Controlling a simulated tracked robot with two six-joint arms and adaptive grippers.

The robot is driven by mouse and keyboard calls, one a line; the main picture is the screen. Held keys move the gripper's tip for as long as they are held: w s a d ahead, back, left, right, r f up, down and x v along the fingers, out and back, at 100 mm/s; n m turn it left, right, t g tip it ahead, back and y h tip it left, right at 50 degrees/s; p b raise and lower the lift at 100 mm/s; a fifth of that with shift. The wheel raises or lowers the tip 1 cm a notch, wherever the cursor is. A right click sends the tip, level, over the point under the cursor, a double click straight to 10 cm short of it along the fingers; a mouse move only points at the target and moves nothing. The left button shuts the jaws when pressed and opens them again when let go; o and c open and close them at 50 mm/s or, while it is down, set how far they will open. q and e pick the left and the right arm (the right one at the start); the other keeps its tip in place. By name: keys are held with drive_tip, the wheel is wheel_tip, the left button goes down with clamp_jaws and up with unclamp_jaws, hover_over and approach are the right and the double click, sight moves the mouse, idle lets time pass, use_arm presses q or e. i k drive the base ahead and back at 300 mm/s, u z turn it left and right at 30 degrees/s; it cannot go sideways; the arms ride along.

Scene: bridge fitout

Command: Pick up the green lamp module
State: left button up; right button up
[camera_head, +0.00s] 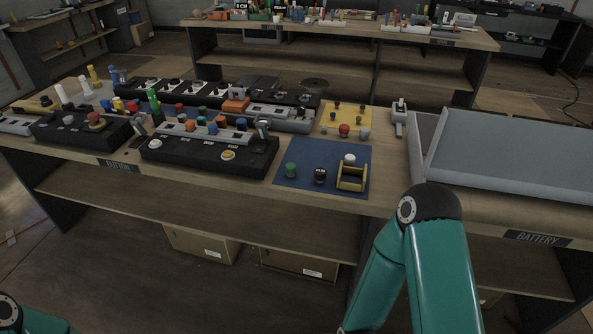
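Several green parts are on the workbench, and I cannot tell for sure which one is the lamp module. A taller green cylinder (154,101) stands further back at the left among the panels. A small green cap (202,110) sits in the row of coloured parts. My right arm rises at the lower right in front of the bench and bends down out of the picture. Only a bit of my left arm shows at the bottom left corner. Neither gripper is in view.
A black panel box (205,157) with coloured caps stands left of the blue mat. A dark knob (320,174), a white-topped piece (350,159) and a yellow bracket (352,179) share the mat. A yellow mat (345,116) lies behind. A large grey tray (520,158) fills the right.

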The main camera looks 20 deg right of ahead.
sight(290, 168)
drive_tip(key=u, duration=0.05)
drive_tip(key=i, duration=1)
drive_tip(key=z, duration=0.05)
